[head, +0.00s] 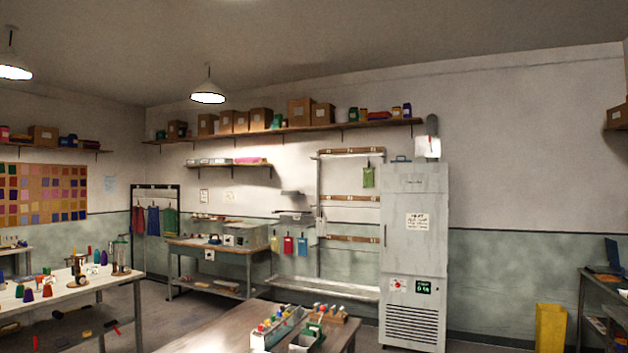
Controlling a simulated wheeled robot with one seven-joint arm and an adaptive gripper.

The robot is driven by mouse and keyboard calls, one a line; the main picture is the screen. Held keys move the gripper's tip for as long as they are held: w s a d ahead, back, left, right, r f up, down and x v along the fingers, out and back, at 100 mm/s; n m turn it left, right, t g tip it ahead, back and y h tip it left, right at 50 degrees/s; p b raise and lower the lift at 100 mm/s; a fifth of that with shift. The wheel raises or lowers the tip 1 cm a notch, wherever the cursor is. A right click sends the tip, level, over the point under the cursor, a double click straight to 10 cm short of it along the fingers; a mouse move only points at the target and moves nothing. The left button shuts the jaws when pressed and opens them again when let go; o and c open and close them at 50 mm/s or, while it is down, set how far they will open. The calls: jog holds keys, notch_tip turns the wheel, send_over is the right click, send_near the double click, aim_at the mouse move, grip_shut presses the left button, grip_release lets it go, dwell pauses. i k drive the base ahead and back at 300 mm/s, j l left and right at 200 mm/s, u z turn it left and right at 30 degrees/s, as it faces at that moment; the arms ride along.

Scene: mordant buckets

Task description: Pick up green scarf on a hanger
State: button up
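A green cloth (170,221) hangs on the dark standing rack (180,194) at the left, to the right of a blue cloth (153,220) and a dark red cloth (138,219). A smaller green piece (368,176) hangs high on the pale wall rack (318,200), just left of the tall grey cabinet. Hangers are too small to make out, and I cannot tell for sure which green piece is the scarf. My gripper is not in view.
A wooden table (215,334) with bottles and a box stands close in front. A white table (75,290) with coloured cones is at the left. A workbench (215,252) stands against the back wall. The grey cabinet (413,260) and a yellow bin (550,328) are to the right.

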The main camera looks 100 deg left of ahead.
aim_at(368, 174)
jog(key=u, duration=2.95)
